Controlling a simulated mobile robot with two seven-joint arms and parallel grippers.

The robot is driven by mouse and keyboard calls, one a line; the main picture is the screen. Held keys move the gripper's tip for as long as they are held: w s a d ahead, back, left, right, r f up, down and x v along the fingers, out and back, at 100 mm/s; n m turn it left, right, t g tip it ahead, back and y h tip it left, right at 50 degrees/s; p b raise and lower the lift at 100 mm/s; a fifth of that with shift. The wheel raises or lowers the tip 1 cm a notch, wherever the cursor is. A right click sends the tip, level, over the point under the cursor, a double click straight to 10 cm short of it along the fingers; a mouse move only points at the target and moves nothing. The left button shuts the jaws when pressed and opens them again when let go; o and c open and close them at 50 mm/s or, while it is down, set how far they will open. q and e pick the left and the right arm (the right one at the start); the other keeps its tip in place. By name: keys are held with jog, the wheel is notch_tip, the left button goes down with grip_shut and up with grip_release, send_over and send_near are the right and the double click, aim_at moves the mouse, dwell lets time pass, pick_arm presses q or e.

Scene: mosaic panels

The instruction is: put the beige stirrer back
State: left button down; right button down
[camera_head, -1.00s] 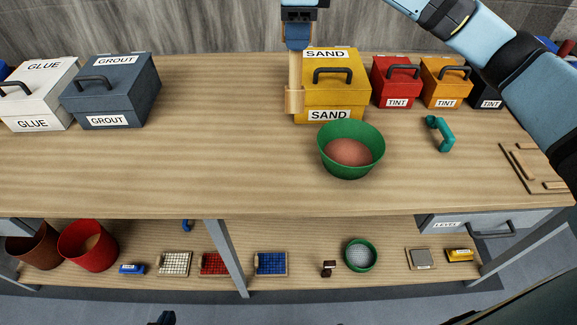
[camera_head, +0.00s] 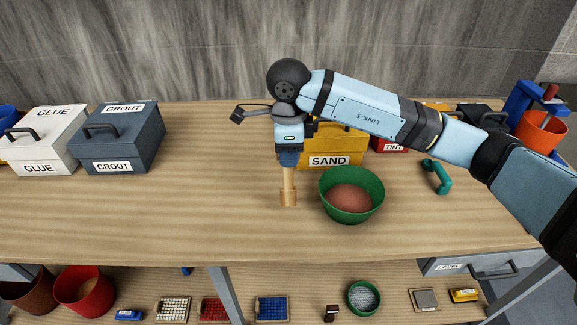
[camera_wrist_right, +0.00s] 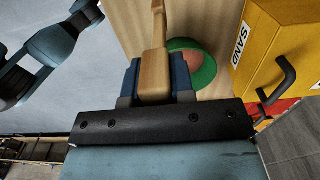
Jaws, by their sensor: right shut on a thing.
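My right gripper (camera_head: 288,160) is shut on the beige stirrer (camera_head: 288,185), whose handle sits between the blue fingers. The stirrer hangs upright, paddle down, just left of the green bowl (camera_head: 325,195) and in front of the yellow SAND box. I cannot tell whether its lower end touches the table. The bowl holds a reddish-brown mix. In the right wrist view the stirrer (camera_wrist_right: 155,72) runs out between the fingers, with the bowl (camera_wrist_right: 206,70) beyond it, partly hidden. My left gripper is not in view.
The SAND box (camera_head: 335,150) is partly behind my right arm. GLUE (camera_head: 45,140) and GROUT (camera_head: 117,140) boxes stand at the left. A teal handle-shaped tool (camera_head: 437,177) lies right of the bowl. The left-middle of the table (camera_head: 200,205) is clear. Pots and tiles fill the lower shelf.

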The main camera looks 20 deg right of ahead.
send_over(288, 188)
jog(key=f, duration=0.4)
jog(key=shift+w+d+f+p, duration=0.15)
jog(key=shift+w+f+p, duration=0.1)
jog(key=shift+w+p, duration=0.05)
jog(key=shift+f, duration=0.3)
jog(key=c, duration=1)
grip_release()
jog(key=shift+r, duration=0.45)
notch_tip(288, 188, up, 12)
jog(key=shift+f+b, duration=0.25)
jog(key=shift+b, duration=0.7)
